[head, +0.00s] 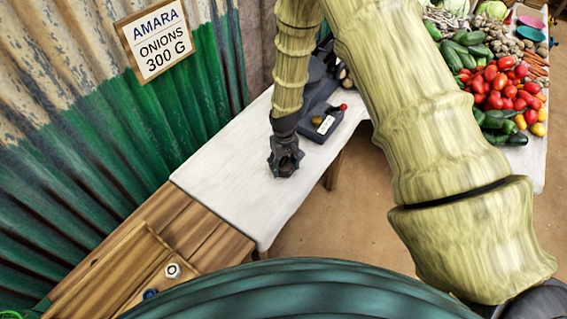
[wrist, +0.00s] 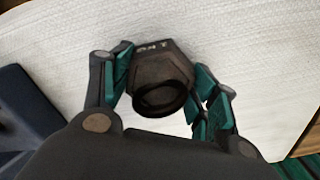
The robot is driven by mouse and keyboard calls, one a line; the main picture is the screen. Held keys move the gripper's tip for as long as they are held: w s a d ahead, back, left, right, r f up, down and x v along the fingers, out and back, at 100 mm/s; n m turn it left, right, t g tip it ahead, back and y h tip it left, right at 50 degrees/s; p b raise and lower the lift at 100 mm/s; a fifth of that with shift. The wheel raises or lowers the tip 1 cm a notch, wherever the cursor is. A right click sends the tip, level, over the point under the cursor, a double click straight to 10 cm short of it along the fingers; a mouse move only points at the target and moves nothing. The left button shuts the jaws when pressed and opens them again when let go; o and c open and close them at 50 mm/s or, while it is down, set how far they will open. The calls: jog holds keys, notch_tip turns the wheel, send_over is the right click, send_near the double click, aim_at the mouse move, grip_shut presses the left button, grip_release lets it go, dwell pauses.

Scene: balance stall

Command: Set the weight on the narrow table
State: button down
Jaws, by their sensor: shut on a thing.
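The weight (wrist: 160,66) is a dark, six-sided block with a round ring or knob facing the wrist camera and pale lettering on its edge. My gripper (wrist: 163,78) is shut on it, with teal pads on both sides. In the head view my gripper (head: 285,158) points down over the white-covered narrow table (head: 230,190), and the weight (head: 287,170) shows as a small dark-brown patch between the fingers. The weight is over or on the white cloth; I cannot tell whether it touches. Its underside is hidden.
A dark balance (head: 318,124) with a red knob stands behind my gripper. A wooden tray (head: 145,262) at the lower left holds a silver ringed piece (head: 173,270) and a blue one (head: 150,293). Vegetables (head: 495,85) fill another table at right. White cloth left of my gripper is clear.

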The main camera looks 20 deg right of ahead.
jog(key=shift+c, duration=2.1)
grip_release()
jog(key=shift+f, duration=0.1)
jog(key=shift+r+b, duration=1.7)
jog(key=shift+r, duration=4.45)
